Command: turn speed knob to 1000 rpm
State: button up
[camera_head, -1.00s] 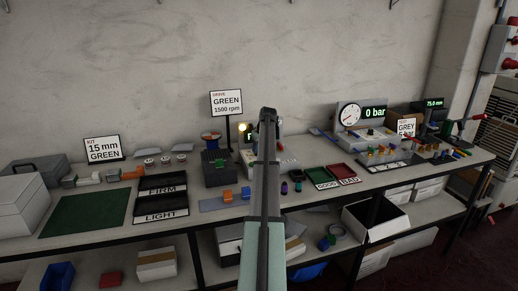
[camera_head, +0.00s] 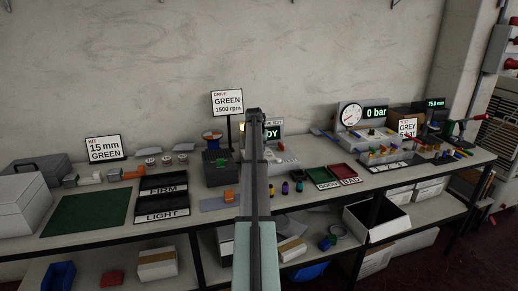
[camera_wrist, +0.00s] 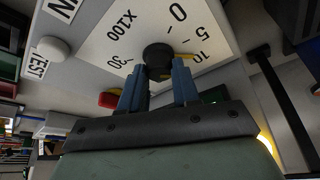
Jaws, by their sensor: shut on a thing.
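The speed knob (camera_wrist: 157,57) is a dark round knob on a white dial plate (camera_wrist: 112,60) marked x100, with 0, 5, 10 and 30 readable. Its yellow pointer lies on the side of the 10 mark; the exact reading is hard to tell. My gripper (camera_wrist: 158,75) has its two blue fingers closed around the knob's sides, partly covering the scale. In the head view, my arm hides the knob and most of the drive box. The drive display (camera_head: 271,133) shows green letters "DY" beside my arm.
A sign (camera_head: 227,103) reads "DRIVE GREEN 1500 rpm". A white TEST button (camera_wrist: 53,48) and a red button (camera_wrist: 109,99) sit near the dial. Green and red trays (camera_head: 343,171) lie right of my arm. A pressure gauge (camera_head: 352,115) stands farther right.

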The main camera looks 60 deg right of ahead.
jog(key=shift+m, duration=0.4)
jog(key=o, duration=1)
jog(key=shift+o, duration=0.2)
jog(key=shift+r, duration=0.1)
jog(key=w+v, duration=0.1)
jog(key=v, duration=1.2)
jog(key=shift+s+a+r, duration=0.2)
jog(key=shift+s+r, duration=0.05)
jog(key=shift+s, duration=0.05)
